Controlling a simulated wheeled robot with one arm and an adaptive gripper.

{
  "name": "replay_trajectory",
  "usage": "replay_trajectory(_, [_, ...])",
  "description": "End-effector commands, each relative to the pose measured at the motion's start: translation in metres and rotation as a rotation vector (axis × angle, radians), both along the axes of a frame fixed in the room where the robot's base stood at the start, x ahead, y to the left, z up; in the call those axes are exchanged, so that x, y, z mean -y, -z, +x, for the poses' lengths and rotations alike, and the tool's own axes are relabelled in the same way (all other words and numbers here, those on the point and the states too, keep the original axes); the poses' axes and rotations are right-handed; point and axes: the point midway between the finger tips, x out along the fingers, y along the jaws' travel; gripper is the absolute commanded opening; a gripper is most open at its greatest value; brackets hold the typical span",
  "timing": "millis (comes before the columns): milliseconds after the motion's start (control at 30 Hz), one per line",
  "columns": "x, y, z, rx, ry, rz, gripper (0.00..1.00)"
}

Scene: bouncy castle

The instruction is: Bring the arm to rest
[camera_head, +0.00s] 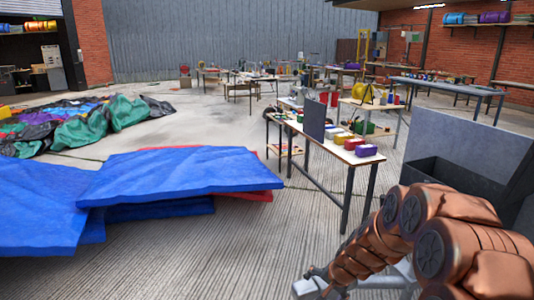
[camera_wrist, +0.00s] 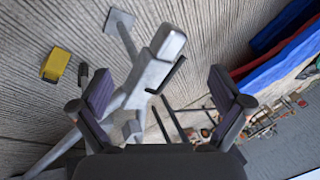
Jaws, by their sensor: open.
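My arm, with copper-coloured rounded links, shows at the lower right of the head view and reaches down toward the bottom edge. My gripper (camera_wrist: 160,86) shows in the wrist view with its two dark-padded fingers wide apart. It is open, and I see nothing held in it. A grey metal frame with bars and a flat foot shows beyond and between the fingers; I cannot tell how far it is from them. In the head view I cannot make out the gripper clearly.
Blue mats (camera_head: 185,172) lie on the floor at left, with crumpled coloured fabric (camera_head: 90,122) behind. A table (camera_head: 325,150) with several coloured items stands near centre. A grey open bin (camera_head: 465,150) is at right, close to my arm. A yellow object (camera_wrist: 56,64) lies on the floor.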

Motion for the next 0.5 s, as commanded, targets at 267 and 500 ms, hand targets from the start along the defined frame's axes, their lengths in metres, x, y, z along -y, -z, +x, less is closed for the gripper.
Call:
replay_trajectory(267, [-0.031,-0.096,-0.065,-0.053,-0.198,-0.009,1.00])
replay_trajectory(500, [-0.042,-0.160,-0.133,-0.120,-0.349,-0.043,1.00])
